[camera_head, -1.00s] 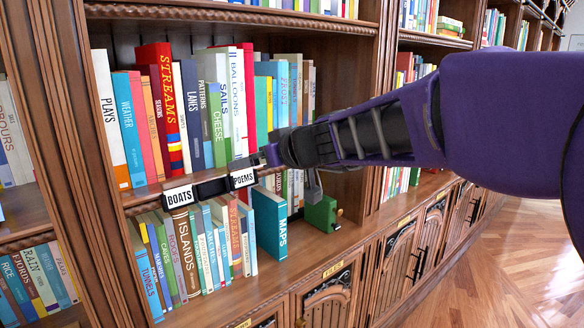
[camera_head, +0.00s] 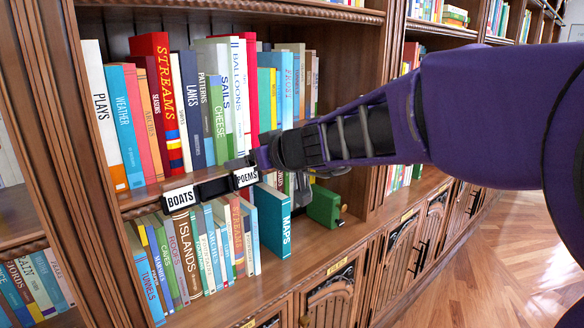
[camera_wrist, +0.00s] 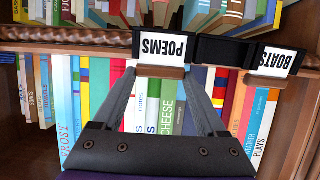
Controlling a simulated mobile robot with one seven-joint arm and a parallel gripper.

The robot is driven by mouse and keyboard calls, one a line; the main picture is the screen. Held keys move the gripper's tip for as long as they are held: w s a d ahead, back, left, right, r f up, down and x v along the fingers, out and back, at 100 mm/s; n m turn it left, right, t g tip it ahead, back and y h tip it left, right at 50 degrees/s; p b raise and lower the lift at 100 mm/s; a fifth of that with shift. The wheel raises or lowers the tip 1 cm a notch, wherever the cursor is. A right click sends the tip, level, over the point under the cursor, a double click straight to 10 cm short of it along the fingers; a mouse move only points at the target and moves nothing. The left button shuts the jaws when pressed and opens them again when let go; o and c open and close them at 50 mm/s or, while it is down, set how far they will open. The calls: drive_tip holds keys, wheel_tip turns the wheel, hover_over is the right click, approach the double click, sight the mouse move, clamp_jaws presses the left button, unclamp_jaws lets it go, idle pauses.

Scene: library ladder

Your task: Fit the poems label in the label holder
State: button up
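The white POEMS label (camera_head: 246,177) is at the right end of the dark label holder (camera_head: 213,187) on the shelf edge. In the wrist view the POEMS label (camera_wrist: 164,47) appears upside down, in line with the black holder (camera_wrist: 222,52). My gripper (camera_wrist: 160,73) has its fingertips on either side of the label's brown tab and appears closed on it. In the head view my gripper (camera_head: 243,163) reaches the label from the right. I cannot tell whether the label is fully seated.
The BOATS label (camera_head: 180,198) sits at the holder's left end; a bare dark stretch lies between the labels. Books fill the shelves above and below, including STREAMS (camera_head: 160,100) and MAPS (camera_head: 273,222). A green object (camera_head: 325,206) stands on the lower shelf. The floor (camera_head: 500,255) at right is clear.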

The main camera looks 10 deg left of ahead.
drive_tip(key=c, duration=0.7)
wheel_tip(320, 180, up, 17)
drive_tip(key=p, duration=0.3)
drive_tip(key=w+d+f+m+t+h, duration=0.2)
drive_tip(key=w+d+f+m+h, duration=0.2)
drive_tip(key=d+f, duration=0.5)
drive_tip(key=w+d+f+m+t+h, duration=0.2)
drive_tip(key=w+d+f+m+h, duration=0.3)
drive_tip(key=f, duration=0.8)
drive_tip(key=s+d+f+m+h, duration=0.1)
drive_tip(key=s+d+f, duration=0.2)
drive_tip(key=d, duration=0.3)
drive_tip(key=s+d+f+m+h, duration=0.2)
drive_tip(key=s+d+f, duration=0.1)
drive_tip(key=d+f, duration=0.2)
drive_tip(key=s+d+f+m+h, duration=0.1)
drive_tip(key=s+d+f+h, duration=0.1)
drive_tip(key=s+d+f, duration=0.2)
drive_tip(key=shift+s+d+f, duration=0.1)
drive_tip(key=shift+d+f, duration=0.25)
drive_tip(key=shift+d, duration=0.35)
drive_tip(key=shift+d+f, duration=0.3)
drive_tip(key=shift+d, duration=0.35)
